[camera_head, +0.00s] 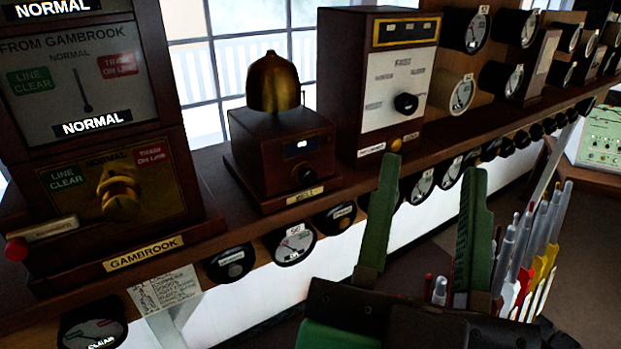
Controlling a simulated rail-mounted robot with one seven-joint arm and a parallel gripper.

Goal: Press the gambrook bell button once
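The Gambrook block instrument (115,165) stands at the left, with a "GAMBROOK" plate (144,253) at its foot. A red round button (16,249) sticks out at its lower left, beside a small plate (50,229) I cannot read surely. A brass knob (119,194) is on its lower face. A brass bell (273,82) tops a wooden box (281,150) to the right, with a black knob or button (306,176) on its front. Which one is the Gambrook bell button is not certain. My gripper (431,167) has two green fingers, wide apart and empty, right of these, touching none of them.
The wooden shelf (225,212) runs along the window, with round dials (290,243) under its edge. A tall instrument with a black knob (405,103) stands right of the bell. Coloured levers (540,260) rise at lower right, close beside my gripper.

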